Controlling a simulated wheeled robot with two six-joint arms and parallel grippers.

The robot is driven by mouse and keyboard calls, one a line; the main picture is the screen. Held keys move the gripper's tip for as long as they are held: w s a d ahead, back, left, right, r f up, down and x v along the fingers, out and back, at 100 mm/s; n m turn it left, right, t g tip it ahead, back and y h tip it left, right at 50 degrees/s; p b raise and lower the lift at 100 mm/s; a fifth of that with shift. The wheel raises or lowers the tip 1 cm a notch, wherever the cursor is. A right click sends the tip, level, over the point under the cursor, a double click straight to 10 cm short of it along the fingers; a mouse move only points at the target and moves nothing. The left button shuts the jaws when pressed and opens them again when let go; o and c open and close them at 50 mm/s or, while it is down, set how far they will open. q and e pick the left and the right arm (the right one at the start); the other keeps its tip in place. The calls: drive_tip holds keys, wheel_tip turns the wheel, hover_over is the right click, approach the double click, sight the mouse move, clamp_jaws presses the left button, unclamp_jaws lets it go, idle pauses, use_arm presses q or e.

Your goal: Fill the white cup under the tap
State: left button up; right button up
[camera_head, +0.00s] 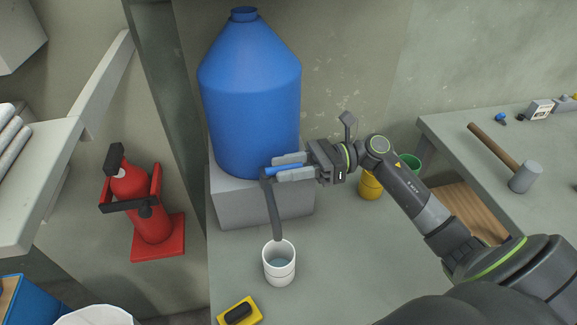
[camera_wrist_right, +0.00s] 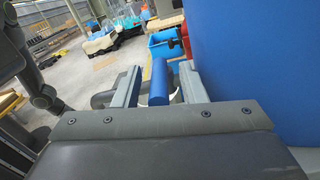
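The white cup (camera_head: 280,275) stands upright on the grey bench below the end of the tap's grey spout (camera_head: 273,210). A bluish-grey surface that looks like water shows inside the cup; no separate stream can be made out. The tap's blue handle (camera_head: 283,169) is at the base of the big blue bottle (camera_head: 250,95). My right gripper (camera_head: 276,168) is around the handle. In the right wrist view the blue handle (camera_wrist_right: 160,82) lies between the fingers of the right gripper (camera_wrist_right: 160,75), with a gap on each side. My left gripper is not in view.
The bottle stands on a grey block (camera_head: 260,208). A yellow cup (camera_head: 370,186) and a green cup (camera_head: 410,165) stand behind my right arm. A hammer (camera_head: 523,178) lies on the right-hand table (camera_head: 465,145).

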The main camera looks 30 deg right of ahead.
drive_tip(key=shift+d+f, duration=0.1)
drive_tip(key=shift+d, duration=0.15)
drive_tip(key=b+v, duration=0.4)
drive_tip(key=v, duration=1.3)
drive_tip(key=shift+b, duration=0.35)
